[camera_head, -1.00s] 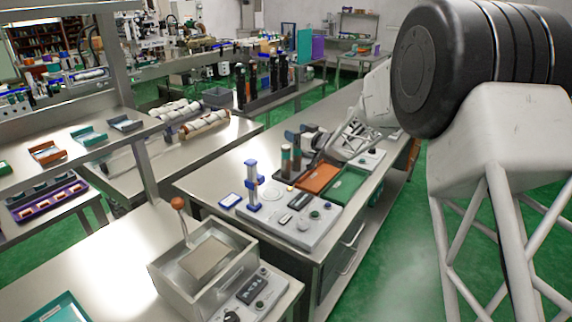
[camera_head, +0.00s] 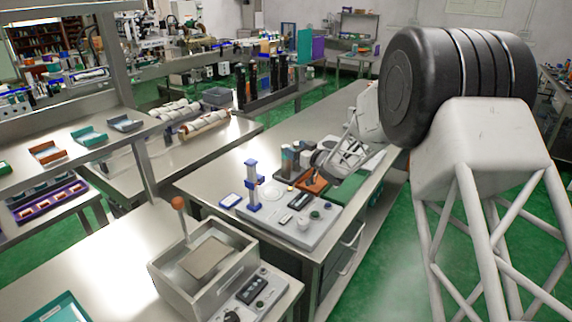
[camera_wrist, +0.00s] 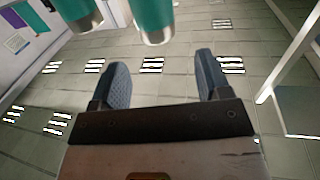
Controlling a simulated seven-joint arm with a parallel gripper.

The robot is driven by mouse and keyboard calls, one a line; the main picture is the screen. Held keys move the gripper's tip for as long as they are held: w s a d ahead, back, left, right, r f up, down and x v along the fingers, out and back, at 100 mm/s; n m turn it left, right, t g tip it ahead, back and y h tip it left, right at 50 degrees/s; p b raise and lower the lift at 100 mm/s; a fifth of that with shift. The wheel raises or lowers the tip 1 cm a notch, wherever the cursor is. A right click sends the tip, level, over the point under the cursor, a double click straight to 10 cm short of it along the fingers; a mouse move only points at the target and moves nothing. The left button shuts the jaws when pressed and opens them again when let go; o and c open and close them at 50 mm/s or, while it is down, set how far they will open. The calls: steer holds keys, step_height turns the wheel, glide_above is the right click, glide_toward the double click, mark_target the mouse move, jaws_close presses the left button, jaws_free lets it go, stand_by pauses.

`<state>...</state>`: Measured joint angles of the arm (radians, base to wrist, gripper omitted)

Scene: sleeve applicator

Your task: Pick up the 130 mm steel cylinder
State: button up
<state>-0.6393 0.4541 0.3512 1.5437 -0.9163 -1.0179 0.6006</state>
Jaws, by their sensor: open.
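Upright cylinders (camera_head: 287,158) stand on the bench in the head view, left of my arm's end. In the wrist view, two teal cylinders with bright metal ends, a left one (camera_wrist: 77,10) and a right one (camera_wrist: 153,22), enter from the top edge, cut off by it. I cannot tell which one is 130 mm. My gripper (camera_wrist: 160,65) is open, its two dark padded fingers apart with nothing between them. Both cylinders appear beyond the fingertips, not between them. In the head view my gripper is small and its fingers are not clear.
An orange tray (camera_head: 315,186) and a green tray (camera_head: 350,188) lie beside the cylinders, partly covered by my arm. A blue-and-white post fixture (camera_head: 252,185) and a control panel (camera_head: 300,218) stand in front. A steel box with a lever (camera_head: 205,258) is nearer.

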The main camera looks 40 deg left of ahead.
mark_target(283, 146)
steer(key=shift+w+a+f, duration=0.15)
steer(key=shift+a+f, duration=0.4)
steer(key=shift+f, duration=0.2)
steer(key=shift+a, duration=0.15)
steer(key=shift+w+a, duration=0.2)
steer(key=shift+a, duration=0.8)
steer(key=shift+w+a, duration=0.2)
steer(key=shift+a, duration=0.75)
steer(key=shift+w+a, duration=0.2)
steer(key=shift+a, duration=0.8)
jaws_close()
